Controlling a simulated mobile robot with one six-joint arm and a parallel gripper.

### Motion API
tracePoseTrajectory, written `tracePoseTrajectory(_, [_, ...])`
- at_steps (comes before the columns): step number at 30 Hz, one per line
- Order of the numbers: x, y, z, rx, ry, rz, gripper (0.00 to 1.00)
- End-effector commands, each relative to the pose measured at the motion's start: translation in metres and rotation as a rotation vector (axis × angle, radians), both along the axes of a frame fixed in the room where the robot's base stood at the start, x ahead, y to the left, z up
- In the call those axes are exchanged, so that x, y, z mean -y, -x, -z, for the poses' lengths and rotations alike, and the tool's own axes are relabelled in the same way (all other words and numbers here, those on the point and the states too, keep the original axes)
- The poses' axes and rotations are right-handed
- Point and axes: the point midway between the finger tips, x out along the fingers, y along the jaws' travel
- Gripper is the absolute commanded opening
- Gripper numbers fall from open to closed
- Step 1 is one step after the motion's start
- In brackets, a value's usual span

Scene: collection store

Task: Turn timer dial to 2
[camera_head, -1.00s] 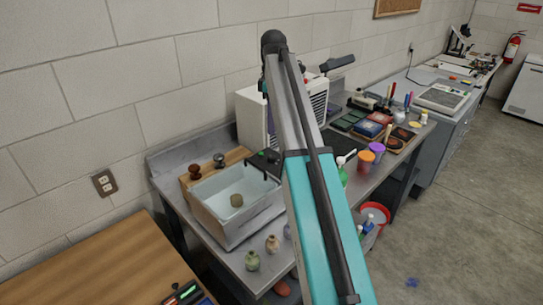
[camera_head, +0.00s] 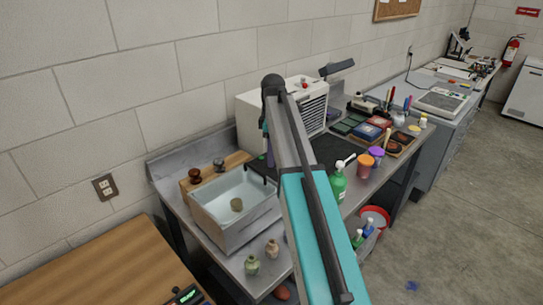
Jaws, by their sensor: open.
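A white box-shaped unit (camera_head: 250,112) with a dark slatted front (camera_head: 314,112) stands against the wall at the back of the metal bench. A small dark device with a green display (camera_head: 187,296) lies at the edge of the wooden table, cut off by the frame. My arm rises through the middle of the view and bends down behind itself; my gripper is hidden there.
A sink-like basin (camera_head: 215,222) holding a small brown piece stands on the metal bench, with small jars (camera_head: 252,265) in front. Right of my arm are a green bottle (camera_head: 338,184), orange and purple cups, trays and tools. A red-rimmed bucket (camera_head: 378,214) is below.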

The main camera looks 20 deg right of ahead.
Motion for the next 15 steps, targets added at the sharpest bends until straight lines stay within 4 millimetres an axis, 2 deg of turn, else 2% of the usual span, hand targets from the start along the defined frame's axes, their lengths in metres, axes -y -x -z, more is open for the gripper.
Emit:
tracePoseTrajectory(6, [-0.0005, 0.0010, 0.0100, -0.001, 0.000, 0.000, 0.41])
tracePoseTrajectory(15, [-0.0003, 0.0007, 0.0110, 0.000, 0.000, 0.000, 0.41])
